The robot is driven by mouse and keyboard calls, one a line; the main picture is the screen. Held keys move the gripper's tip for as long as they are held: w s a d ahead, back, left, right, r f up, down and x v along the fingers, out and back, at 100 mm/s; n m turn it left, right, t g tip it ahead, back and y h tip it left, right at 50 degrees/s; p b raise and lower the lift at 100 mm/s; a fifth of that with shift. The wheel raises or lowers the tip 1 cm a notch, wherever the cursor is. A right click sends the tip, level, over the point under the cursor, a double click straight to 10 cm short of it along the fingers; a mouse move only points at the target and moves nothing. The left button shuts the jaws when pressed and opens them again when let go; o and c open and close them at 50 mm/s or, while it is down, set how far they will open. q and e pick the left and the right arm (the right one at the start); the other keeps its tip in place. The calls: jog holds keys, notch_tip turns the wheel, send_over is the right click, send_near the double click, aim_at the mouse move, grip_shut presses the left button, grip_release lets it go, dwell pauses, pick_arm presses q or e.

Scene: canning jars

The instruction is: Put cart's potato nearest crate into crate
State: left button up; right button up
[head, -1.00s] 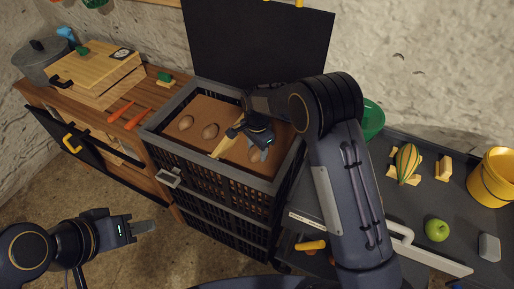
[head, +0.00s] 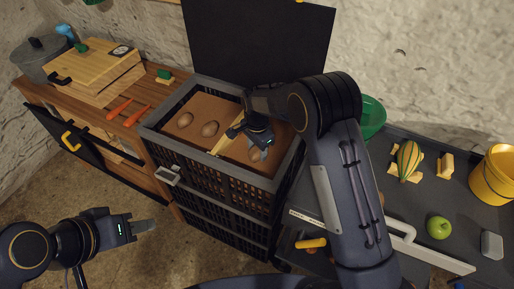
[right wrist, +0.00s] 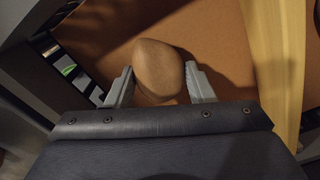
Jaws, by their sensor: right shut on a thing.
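The black crate (head: 222,178) has a brown floor and holds brown potatoes. Two potatoes, one at the left (head: 185,120) and one beside it (head: 210,129), lie on that floor. My right gripper (head: 259,151) is down inside the crate's right part. It is shut on a potato (right wrist: 158,70), which sits between its two fingers in the right wrist view; in the head view the gripper partly hides this potato. My left gripper (head: 143,226) is apart from everything, above the floor in front of the crate; its finger gap cannot be made out.
A light wooden strip (head: 226,138) lies across the crate beside my right gripper. A dark panel (head: 258,40) stands behind it. A wooden counter with a wooden box (head: 100,75) is at left. The grey cart (head: 455,170) at right carries a striped gourd, green apple (head: 439,227) and yellow bucket (head: 495,175).

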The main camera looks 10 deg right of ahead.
jog(key=shift+f+b, duration=0.35)
jog(key=shift+f, duration=0.25)
dwell(0.3)
jog(key=o, duration=0.7)
jog(key=shift+o, duration=0.2)
jog(key=shift+r, duration=0.1)
